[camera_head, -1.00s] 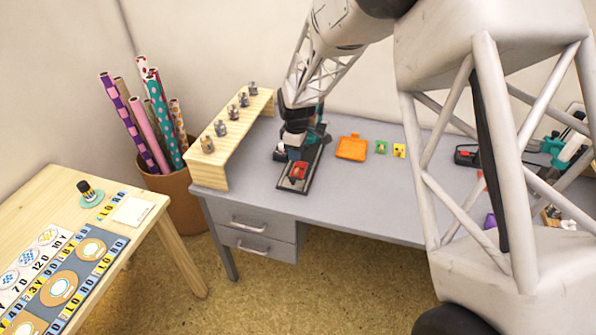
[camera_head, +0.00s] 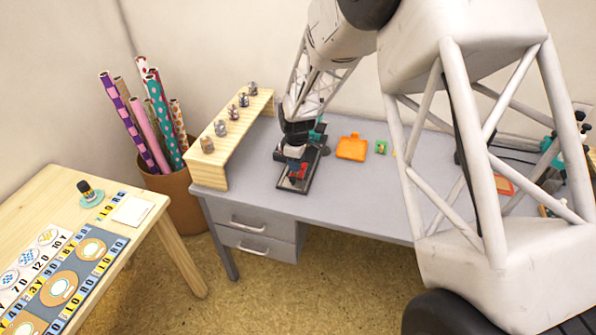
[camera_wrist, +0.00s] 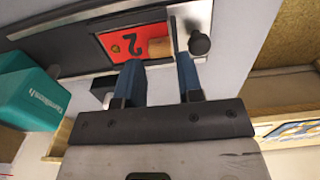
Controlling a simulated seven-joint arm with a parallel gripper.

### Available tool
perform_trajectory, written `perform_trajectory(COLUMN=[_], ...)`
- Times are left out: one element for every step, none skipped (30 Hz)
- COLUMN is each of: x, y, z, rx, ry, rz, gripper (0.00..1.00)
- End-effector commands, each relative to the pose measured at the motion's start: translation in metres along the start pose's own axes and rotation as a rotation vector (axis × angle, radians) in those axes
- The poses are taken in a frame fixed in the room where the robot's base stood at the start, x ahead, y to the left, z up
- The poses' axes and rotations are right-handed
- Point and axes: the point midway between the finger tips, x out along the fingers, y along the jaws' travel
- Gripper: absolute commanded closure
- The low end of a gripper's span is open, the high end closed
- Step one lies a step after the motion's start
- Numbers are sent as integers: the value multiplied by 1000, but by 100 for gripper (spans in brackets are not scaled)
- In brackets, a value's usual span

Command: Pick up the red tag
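The red tag (camera_wrist: 117,44) with a black number 2 lies on the dark base (camera_wrist: 70,50) of a teal machine (camera_wrist: 28,98). In the head view the red tag (camera_head: 299,170) shows only in part, beside my gripper. A tan block (camera_wrist: 160,47) lies at the tag's right end in the wrist view. My gripper (camera_wrist: 158,62) is open, its two blue fingers apart, with the tips just short of the tag's near edge in the picture. Nothing is seen held between them. I cannot tell the exact height of the tips above the tag.
A silver plate with a black knob (camera_wrist: 199,42) stands close to the right finger. On the grey desk (camera_head: 345,190) lie an orange case (camera_head: 352,147) and a green tag (camera_head: 381,147). A wooden shelf (camera_head: 221,150) with several small stamps stands to the left.

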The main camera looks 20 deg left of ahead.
Motion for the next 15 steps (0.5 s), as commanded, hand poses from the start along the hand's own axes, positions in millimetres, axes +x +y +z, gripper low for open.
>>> perform_trajectory(x=[7, 11, 15, 18, 21, 24, 27, 28, 30, 31, 31, 32, 32, 32, 32], y=[-1, -1, -1, 0, 0, 0, 0, 0, 0, 0, 0, 0, 0, 0, 0], z=[0, 0, 0, 0, 0, 0, 0, 0, 0, 0, 0, 0, 0, 0, 0], rx=[0, 0, 0, 0, 0, 0, 0, 0, 0, 0, 0, 0, 0, 0, 0], ry=[-2, -2, -1, -1, 0, -1, -1, -1, -1, -1, 0, 0, 0, 0, 0], rz=[-3, -3, -2, -1, -1, -1, -1, -1, -1, -1, -1, 0, 0, 0, 0], gripper=[66, 66, 66, 66, 66, 66, 66, 66, 66, 66, 66, 66, 66, 66, 66])
